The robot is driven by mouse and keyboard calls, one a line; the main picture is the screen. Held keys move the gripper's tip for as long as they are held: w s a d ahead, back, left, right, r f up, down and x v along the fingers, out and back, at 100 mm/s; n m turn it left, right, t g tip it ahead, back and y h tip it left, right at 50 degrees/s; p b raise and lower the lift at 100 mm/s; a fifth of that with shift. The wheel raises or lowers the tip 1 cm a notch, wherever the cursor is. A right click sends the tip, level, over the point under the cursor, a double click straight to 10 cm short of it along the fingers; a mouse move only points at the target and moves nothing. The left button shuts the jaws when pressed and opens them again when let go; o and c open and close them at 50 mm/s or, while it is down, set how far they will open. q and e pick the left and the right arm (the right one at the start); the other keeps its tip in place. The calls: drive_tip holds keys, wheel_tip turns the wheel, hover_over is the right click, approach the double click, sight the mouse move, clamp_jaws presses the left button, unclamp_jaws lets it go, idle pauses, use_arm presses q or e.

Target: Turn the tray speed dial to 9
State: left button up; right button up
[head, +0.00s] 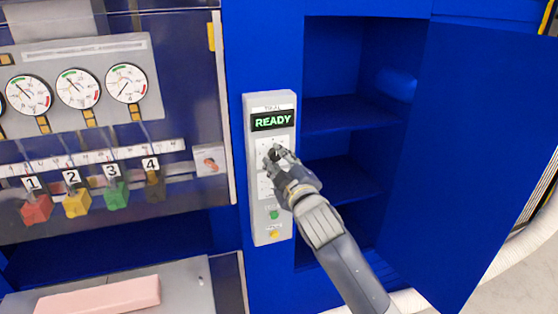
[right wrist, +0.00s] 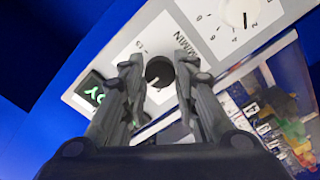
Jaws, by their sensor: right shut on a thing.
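The control panel (head: 256,222) is a tall grey box on the blue cabinet front, with a green READY display (head: 272,121). A round black dial (right wrist: 159,72) with a white pointer mark sits on its white plate, beside lettering that reads M/MIN. My right gripper (head: 277,156) is at the upper dial plate in the head view. In the right wrist view its two fingers (right wrist: 158,78) stand on either side of the black dial, shut on it. Fingers and tilt hide most of the scale, so the dial's setting cannot be read. My left gripper is not in view.
A second dial (right wrist: 240,12) with a numbered scale is close by on the panel. Green (head: 274,215) and yellow (head: 274,234) buttons are below. An open blue door (head: 470,130) and shelves stand right; gauges and numbered coloured blocks are left. A pink foam slab (head: 100,297) lies lower left.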

idle(0.4)
drive_tip(key=o, duration=1.1)
drive_tip(key=shift+s, duration=0.15)
drive_tip(key=v, duration=1.1)
drive_tip(key=shift+s+d, duration=0.15)
drive_tip(key=shift+s, duration=0.15)
